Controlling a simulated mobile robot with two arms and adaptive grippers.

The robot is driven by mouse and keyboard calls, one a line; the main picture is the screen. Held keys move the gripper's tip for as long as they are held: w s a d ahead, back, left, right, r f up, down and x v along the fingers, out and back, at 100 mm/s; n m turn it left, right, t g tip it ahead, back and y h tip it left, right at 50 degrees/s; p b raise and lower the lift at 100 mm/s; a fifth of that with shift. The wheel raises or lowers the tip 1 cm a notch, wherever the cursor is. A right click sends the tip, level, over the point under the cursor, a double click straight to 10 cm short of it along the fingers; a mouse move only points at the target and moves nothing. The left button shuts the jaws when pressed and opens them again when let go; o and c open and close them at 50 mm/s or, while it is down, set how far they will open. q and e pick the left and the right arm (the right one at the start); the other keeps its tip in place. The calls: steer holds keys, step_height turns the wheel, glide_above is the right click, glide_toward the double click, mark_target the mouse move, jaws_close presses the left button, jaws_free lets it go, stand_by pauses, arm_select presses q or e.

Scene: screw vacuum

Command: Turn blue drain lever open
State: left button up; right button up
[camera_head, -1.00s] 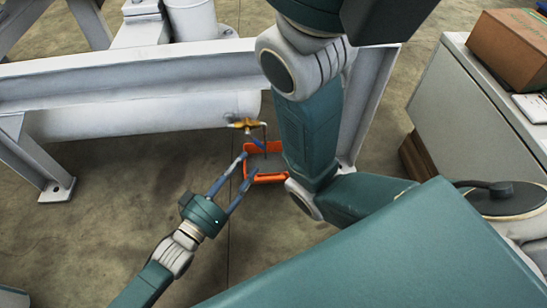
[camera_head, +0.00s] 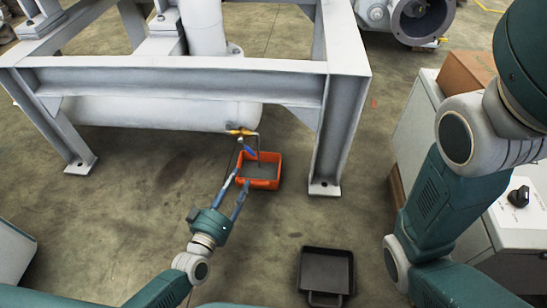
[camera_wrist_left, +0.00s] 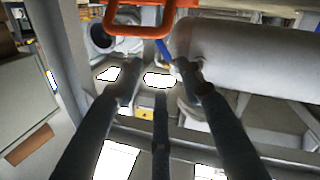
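The drain valve has a brass body (camera_head: 240,132) under the end of the grey pipe. My right gripper is outside the frames.
The white steel frame (camera_head: 190,82) stands over the pipe (camera_head: 160,113), with a leg right of the orange tray. A black pan (camera_head: 326,270) lies on the floor at the lower right. A grey cabinet (camera_head: 415,125) stands at right.

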mark_target(250, 153)
arm_select(q)
steer(key=b+x, duration=0.5)
steer(key=x, duration=0.4)
steer(key=shift+w+a+f+b, duration=0.1)
steer(key=shift+w+f+b, duration=0.1)
steer(key=shift+w+b, duration=0.15)
steer(key=shift+w+r, duration=0.1)
steer(key=shift+w, duration=0.45)
jaws_close()
